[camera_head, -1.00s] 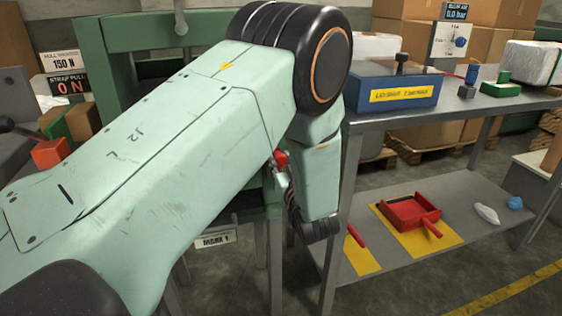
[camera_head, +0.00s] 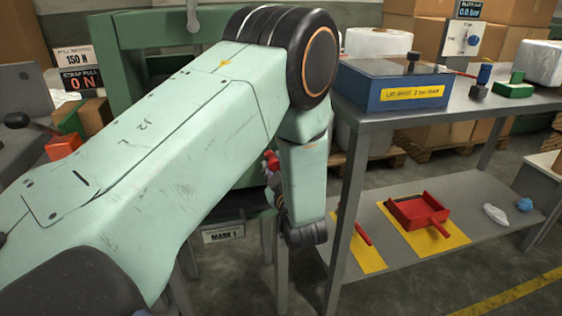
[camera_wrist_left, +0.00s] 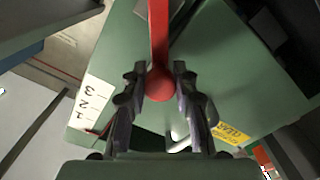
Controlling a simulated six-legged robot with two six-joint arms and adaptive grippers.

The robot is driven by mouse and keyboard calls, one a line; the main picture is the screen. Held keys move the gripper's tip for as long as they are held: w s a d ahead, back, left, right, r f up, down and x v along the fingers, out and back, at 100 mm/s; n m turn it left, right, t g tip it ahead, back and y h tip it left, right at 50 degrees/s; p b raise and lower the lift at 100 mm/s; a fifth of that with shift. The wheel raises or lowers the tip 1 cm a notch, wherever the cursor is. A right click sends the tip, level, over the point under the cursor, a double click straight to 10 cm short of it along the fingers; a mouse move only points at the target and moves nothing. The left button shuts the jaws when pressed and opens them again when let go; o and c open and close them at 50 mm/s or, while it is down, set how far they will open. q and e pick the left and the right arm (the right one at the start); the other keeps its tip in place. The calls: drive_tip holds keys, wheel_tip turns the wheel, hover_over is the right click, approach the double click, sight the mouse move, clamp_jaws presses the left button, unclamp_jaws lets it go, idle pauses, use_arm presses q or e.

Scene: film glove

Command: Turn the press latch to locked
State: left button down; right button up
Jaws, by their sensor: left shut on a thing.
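The red latch handle with its round knob (camera_wrist_left: 160,84) shows in the left wrist view, against the green press body (camera_wrist_left: 215,70). My left gripper (camera_wrist_left: 161,82) is shut on this knob, with one dark finger on each side of it. In the head view a small red part (camera_head: 271,161) shows beside my left arm, in front of the green press frame (camera_head: 112,60). My arm hides most of the press and latch there. My left gripper (camera_head: 274,182) is mostly hidden too. My right gripper is not in view.
A grey workbench (camera_head: 375,120) stands at right, bearing a blue box (camera_head: 375,92) and a green block (camera_head: 513,88). Its lower shelf holds a red tray (camera_head: 405,212) on a yellow mat. An orange-red block (camera_head: 63,146) and a lever are at left.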

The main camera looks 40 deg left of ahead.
use_arm(q)
drive_tip(key=n, duration=0.1)
drive_tip(key=s+f+n, duration=0.1)
drive_tip(key=n, duration=0.1)
drive_tip(key=shift+a+f+b, duration=0.15)
drive_tip(key=shift+a+b, duration=0.15)
drive_tip(key=shift+a, duration=0.1)
drive_tip(key=f+n, duration=0.1)
drive_tip(key=n+b, duration=0.1)
drive_tip(key=n, duration=0.1)
drive_tip(key=s+f+n, duration=0.1)
drive_tip(key=n, duration=0.1)
drive_tip(key=shift+a+f+b, duration=0.3)
drive_tip(key=shift+a+b, duration=0.1)
drive_tip(key=shift+f+n+b, duration=0.3)
drive_tip(key=shift+f+n, duration=0.05)
drive_tip(key=shift+n, duration=0.35)
drive_tip(key=shift+f+n+b, duration=0.25)
drive_tip(key=shift+f+n, duration=0.05)
drive_tip(key=shift+n, duration=0.4)
drive_tip(key=shift+f, duration=0.1)
drive_tip(key=c, duration=1)
unclamp_jaws()
